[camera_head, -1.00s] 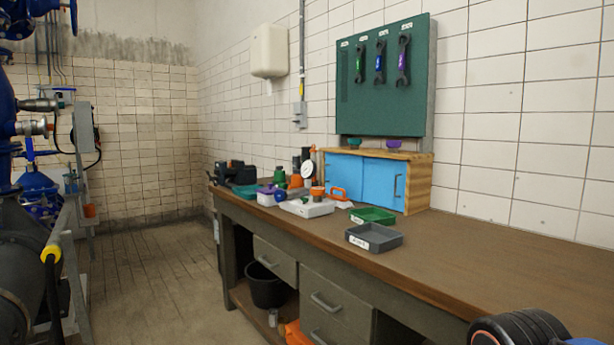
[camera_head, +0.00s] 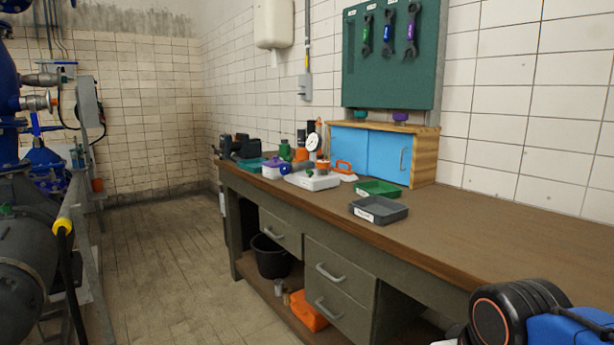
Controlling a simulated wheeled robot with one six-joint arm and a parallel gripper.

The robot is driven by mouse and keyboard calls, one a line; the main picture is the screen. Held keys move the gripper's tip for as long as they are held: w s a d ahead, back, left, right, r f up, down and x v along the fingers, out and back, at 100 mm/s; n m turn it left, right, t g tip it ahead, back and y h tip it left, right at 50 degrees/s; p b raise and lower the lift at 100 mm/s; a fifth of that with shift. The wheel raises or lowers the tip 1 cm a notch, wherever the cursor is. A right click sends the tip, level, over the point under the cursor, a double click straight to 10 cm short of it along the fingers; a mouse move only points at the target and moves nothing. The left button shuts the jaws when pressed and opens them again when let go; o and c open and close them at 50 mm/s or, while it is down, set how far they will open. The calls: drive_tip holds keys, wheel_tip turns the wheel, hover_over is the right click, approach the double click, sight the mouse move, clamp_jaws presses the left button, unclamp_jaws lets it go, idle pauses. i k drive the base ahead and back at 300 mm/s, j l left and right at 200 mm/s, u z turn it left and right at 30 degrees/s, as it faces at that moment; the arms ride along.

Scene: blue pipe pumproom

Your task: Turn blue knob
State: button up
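A small dark blue rounded piece (camera_head: 283,168), perhaps a knob, shows in the cluster of items at the far left part of the workbench (camera_head: 480,226). My gripper is not in view.
Grey (camera_head: 378,210) and green (camera_head: 378,188) trays lie before a blue-doored cabinet (camera_head: 370,150). A black ribbed, orange-ringed object (camera_head: 505,312) stands at the bottom right. Blue pipework and a railing (camera_head: 78,235) line the left. The floor (camera_head: 160,265) between is clear.

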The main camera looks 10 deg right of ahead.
sight(285, 168)
drive_tip(key=i+j, duration=0.45)
drive_tip(key=j, duration=0.15)
drive_tip(key=i+j+z, duration=0.1)
drive_tip(key=i+j, duration=0.3)
drive_tip(key=j, duration=0.15)
